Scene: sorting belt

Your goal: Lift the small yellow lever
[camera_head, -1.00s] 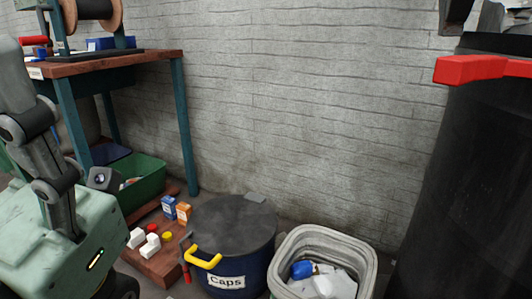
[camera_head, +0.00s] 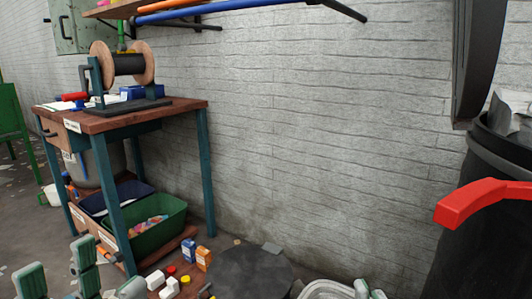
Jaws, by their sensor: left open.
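The small yellow lever does not show now; a yellow handle was on the front of the Caps drum in the earlier view. Of that drum, only part of the dark grey lid (camera_head: 250,274) shows at the bottom edge. My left gripper (camera_head: 57,268) is at the bottom left, open and empty, its greenish fingers pointing up and apart. It is left of the drum, in front of the workbench. A small pale grey-green part at the bottom, over the bin, may be my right gripper (camera_head: 364,289); its jaws cannot be made out.
A workbench (camera_head: 190,109) with a cable spool (camera_head: 125,64) stands at left, a green crate (camera_head: 163,228) below. Small boxes and white, red and yellow pieces lie by the drum. A pale bin (camera_head: 325,291) and a black barrel with a red handle (camera_head: 480,199) are at right.

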